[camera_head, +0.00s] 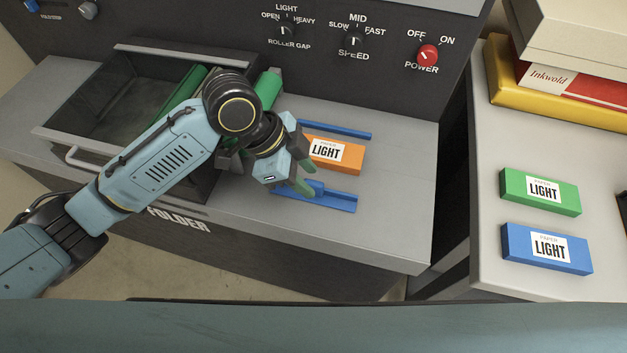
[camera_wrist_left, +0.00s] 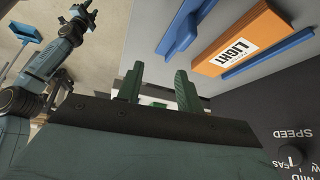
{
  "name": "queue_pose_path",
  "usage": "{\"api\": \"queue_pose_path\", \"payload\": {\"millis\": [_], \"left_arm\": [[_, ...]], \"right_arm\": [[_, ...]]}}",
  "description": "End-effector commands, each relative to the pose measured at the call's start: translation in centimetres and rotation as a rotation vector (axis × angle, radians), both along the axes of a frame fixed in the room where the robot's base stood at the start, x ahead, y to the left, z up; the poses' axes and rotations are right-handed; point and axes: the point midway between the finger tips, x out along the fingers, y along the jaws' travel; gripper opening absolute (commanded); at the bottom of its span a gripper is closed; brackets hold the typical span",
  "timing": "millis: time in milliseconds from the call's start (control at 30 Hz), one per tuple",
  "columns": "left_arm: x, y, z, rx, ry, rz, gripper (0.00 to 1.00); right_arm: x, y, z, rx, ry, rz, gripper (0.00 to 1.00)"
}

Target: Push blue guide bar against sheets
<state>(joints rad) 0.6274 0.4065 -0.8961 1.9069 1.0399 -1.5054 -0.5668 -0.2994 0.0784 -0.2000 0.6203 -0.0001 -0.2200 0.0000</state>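Two blue guide bars lie on the grey bed on either side of an orange block of sheets (camera_head: 345,155) labelled LIGHT. The near bar (camera_head: 338,202) has a raised tab. The far bar (camera_head: 345,132) is a plain thin strip. In the left wrist view are the near bar (camera_wrist_left: 181,32), the orange block (camera_wrist_left: 238,45) and the far bar (camera_wrist_left: 270,52). A gap shows between near bar and block. My left gripper (camera_head: 303,176) is over the near bar's left end, partly covering it. Its green fingers (camera_wrist_left: 158,85) are apart with nothing between them; contact with the bar is unclear.
An open dark drawer (camera_head: 75,122) with a pale handle is left of the bed. The control panel (camera_head: 370,65) with dials and a red knob stands behind. Green (camera_head: 540,190) and blue (camera_head: 545,248) LIGHT blocks lie on the right table. The bed's right part is clear.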

Motion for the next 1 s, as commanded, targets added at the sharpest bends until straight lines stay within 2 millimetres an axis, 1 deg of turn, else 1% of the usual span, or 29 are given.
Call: {"api": "queue_pose_path", "payload": {"millis": [33, 200, 367, 467, 567, 667, 1000], "left_arm": [[1.2, 0.6, 0.7, 0.028, -0.012, -0.042, 0.36], [3.5, 2.2, 2.5, 0.083, -0.006, -0.144, 0.36], [4.6, 3.2, 3.6, 0.105, 0.001, -0.181, 0.36], [4.8, 3.3, 3.6, 0.108, 0.004, -0.188, 0.36], [4.7, 3.0, 2.8, 0.108, 0.006, -0.19, 0.36], [4.5, 2.4, 1.3, 0.108, 0.008, -0.189, 0.36], [3.8, -0.3, -5.2, 0.108, 0.006, -0.188, 0.36]], "right_arm": [[0.0, 0.0, 0.0, 0.0, 0.0, 0.0, 0.36], [0.0, -0.1, 0.0, -0.001, 0.0, 0.0, 0.36], [0.0, -0.1, 0.0, -0.001, 0.0, 0.0, 0.36], [0.0, -0.1, 0.0, -0.001, 0.0, 0.0, 0.36], [0.0, -0.1, 0.0, -0.002, 0.001, 0.0, 0.36], [0.0, -0.2, -0.1, -0.002, 0.001, 0.0, 0.36], [0.0, -0.2, -0.3, -0.002, 0.001, 0.0, 0.36]]}}
